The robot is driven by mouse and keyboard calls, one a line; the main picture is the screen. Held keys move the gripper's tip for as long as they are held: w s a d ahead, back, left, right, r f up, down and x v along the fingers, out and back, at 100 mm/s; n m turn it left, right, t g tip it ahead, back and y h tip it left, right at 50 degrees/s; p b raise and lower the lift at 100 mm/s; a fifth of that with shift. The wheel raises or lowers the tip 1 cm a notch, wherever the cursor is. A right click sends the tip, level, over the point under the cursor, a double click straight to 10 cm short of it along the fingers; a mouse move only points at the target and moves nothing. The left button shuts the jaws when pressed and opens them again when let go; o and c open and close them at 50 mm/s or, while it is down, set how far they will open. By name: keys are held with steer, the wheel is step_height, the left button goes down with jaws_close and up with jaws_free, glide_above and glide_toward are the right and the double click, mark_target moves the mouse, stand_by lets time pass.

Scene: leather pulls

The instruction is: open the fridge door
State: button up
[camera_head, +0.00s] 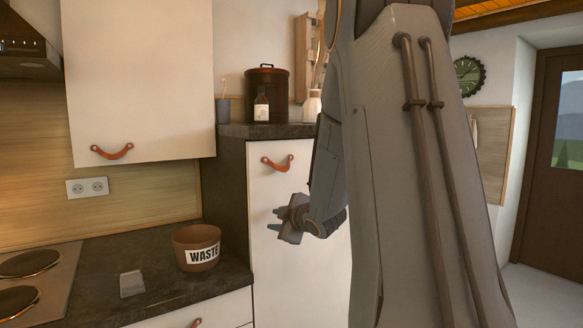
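A tall cabinet with a white door (300,270) stands right of the counter, and I take this door for the fridge door. It looks closed, with no gap visible along its left edge. A brown leather pull (277,163) hangs in a shallow curve near its top. My gripper (273,219) is in front of the door, below the pull and apart from it, pointing left. Its two small fingertips look spread with nothing between them. My large grey arm hides the right side of the door.
A bin marked WASTE (197,248) sits on the dark counter (165,268) to the left. An upper cabinet (140,80) hangs above. Open floor (535,285) shows at right.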

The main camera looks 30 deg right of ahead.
mark_target(285, 168)
steer(key=s+d+r+n+t+y+p, duration=0.1)
steer(key=s+d+r+n+t+y, duration=0.2)
steer(key=r+n, duration=0.35)
steer(key=s+d+r+n+t+y+p, duration=0.1)
steer(key=s+d+r+n+y, duration=0.2)
steer(key=d+r+n+y, duration=0.3)
steer(key=p+x, duration=0.1)
steer(key=x, duration=0.1)
steer(key=p+x, duration=0.1)
steer(key=x, duration=0.2)
steer(key=p+x, duration=0.1)
steer(key=x, duration=0.2)
steer(key=shift+s+a+r, duration=0.2)
steer(key=shift+a+r, duration=0.05)
steer(key=shift+r, duration=0.1)
jaws_close()
